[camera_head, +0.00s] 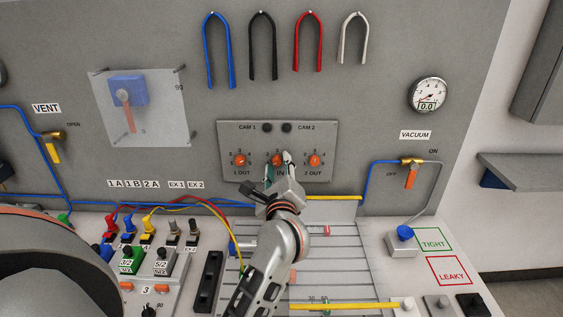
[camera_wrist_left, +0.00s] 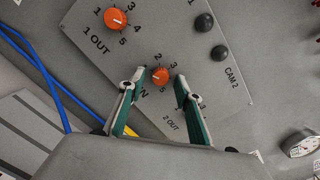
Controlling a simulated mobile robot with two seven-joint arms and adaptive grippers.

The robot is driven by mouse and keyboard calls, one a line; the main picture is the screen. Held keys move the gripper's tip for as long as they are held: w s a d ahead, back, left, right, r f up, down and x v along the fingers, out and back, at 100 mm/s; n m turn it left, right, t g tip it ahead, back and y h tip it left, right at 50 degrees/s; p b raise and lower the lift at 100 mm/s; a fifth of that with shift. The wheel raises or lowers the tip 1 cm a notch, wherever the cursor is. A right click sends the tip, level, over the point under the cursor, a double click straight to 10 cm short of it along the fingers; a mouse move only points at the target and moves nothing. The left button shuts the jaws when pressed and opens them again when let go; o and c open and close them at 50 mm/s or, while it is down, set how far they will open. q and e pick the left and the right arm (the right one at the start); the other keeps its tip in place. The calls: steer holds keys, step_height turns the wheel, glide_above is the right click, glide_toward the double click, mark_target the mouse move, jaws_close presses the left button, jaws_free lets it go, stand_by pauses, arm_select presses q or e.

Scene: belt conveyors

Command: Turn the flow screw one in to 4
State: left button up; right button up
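The flow screw one in is the middle orange knob (camera_head: 277,160) on the grey flow panel (camera_head: 232,133), labelled IN. It also shows in the left wrist view (camera_wrist_left: 160,75), with numbers around it; its setting is too small to read surely. My left gripper (camera_head: 280,165) is at this knob. In the left wrist view, the gripper's green-padded fingers (camera_wrist_left: 158,98) are spread apart, one on each side of the knob's line, with a gap between them. I cannot tell whether they touch it. My right gripper is not in view.
The 1 OUT knob (camera_head: 239,160) and 2 OUT knob (camera_head: 314,160) flank the middle one closely. Black CAM knobs (camera_head: 286,127) sit above. A yellow bar (camera_head: 335,197) and blue tubing (camera_head: 366,180) run below right. Coloured hoses (camera_head: 219,50) hang above.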

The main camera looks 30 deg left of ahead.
arm_select(q)
steer(key=shift+s+r, duration=0.1)
steer(key=shift+s, duration=0.15)
steer(key=shift+c, duration=0.4)
jaws_close()
